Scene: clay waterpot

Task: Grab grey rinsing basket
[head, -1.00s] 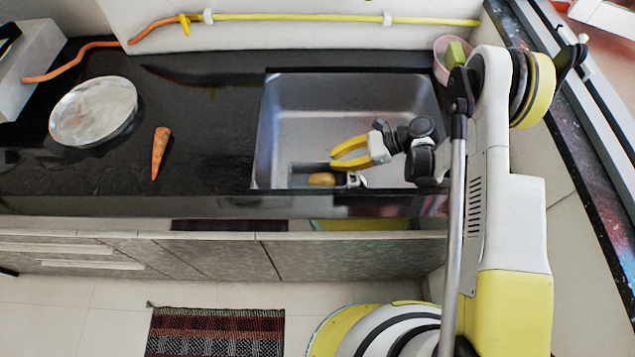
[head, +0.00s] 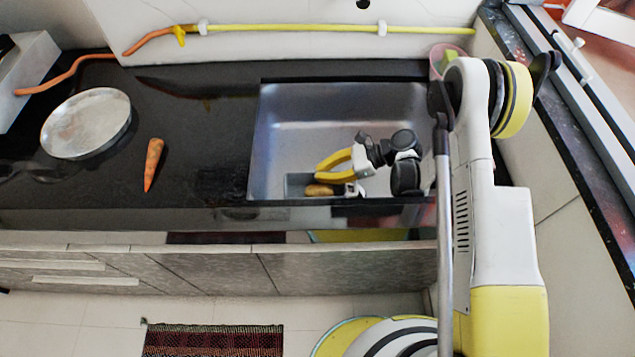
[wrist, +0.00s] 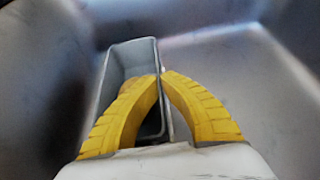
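The grey rinsing basket (head: 293,184) stands in the front part of the steel sink, with a brown potato-like item (head: 319,190) in it. In the wrist view the basket (wrist: 128,58) is a narrow open box. My gripper (head: 319,171) reaches down at the basket. In the wrist view its yellow fingers (wrist: 161,76) meet at the basket's right wall, the left finger over the inside and the right finger outside. The fingers look shut on that wall. The fingers hide part of the basket's inside.
The steel sink (head: 340,103) surrounds the basket, and its front edge is close. A carrot (head: 153,164) and a round metal pan (head: 87,122) lie on the black counter to the left. A pink container (head: 437,66) stands behind the sink at the right. The sink's back part is free.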

